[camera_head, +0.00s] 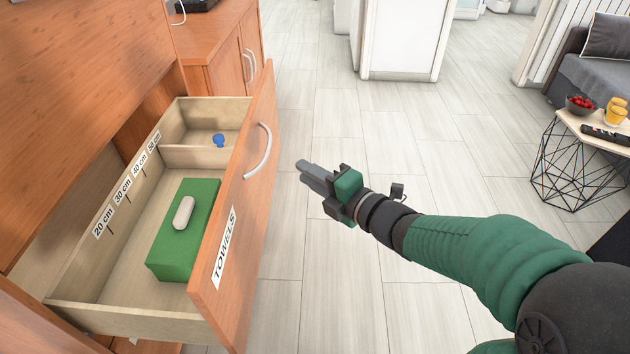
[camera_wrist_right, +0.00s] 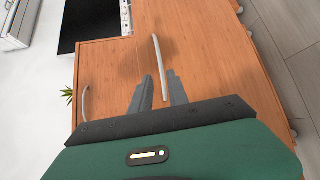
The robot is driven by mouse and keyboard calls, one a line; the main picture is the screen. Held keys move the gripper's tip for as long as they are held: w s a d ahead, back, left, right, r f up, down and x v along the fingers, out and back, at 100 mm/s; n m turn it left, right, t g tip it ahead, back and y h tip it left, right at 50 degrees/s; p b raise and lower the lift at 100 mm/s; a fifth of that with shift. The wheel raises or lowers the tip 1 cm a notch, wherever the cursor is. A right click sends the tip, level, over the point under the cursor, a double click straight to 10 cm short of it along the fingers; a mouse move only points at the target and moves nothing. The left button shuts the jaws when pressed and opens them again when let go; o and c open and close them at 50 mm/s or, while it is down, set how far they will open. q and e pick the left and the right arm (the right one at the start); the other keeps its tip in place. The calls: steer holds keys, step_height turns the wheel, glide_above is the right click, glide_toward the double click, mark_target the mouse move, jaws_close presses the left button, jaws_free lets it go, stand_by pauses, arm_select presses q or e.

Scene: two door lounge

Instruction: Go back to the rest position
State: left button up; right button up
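My right gripper (camera_head: 301,170) is in mid-air to the right of the open drawer's front, a short gap from its curved metal handle (camera_head: 259,151). In the right wrist view its two fingers (camera_wrist_right: 161,84) stand apart with nothing gripped. A pale curved handle (camera_wrist_right: 161,66) shows beyond and between them. The wooden drawer front (camera_head: 240,200), labelled "TOWELS", is pulled out. Inside lie a green block (camera_head: 172,243) with a pale rounded object (camera_head: 184,212) on it, and a small blue object (camera_head: 218,140) in the back compartment. My left gripper is not in view.
A wooden cabinet (camera_head: 228,60) stands behind the drawer. A white block-like unit (camera_head: 400,38) is at the back. A wire-legged side table (camera_head: 580,165) with a bowl of red fruit (camera_head: 579,104) stands at right. The tiled floor between is clear.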

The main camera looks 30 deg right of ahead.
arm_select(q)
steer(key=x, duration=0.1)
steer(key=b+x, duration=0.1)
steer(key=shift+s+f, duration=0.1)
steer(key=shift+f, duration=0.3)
arm_select(e)
steer(key=shift+s+d, duration=0.2)
steer(key=shift+s, duration=0.45)
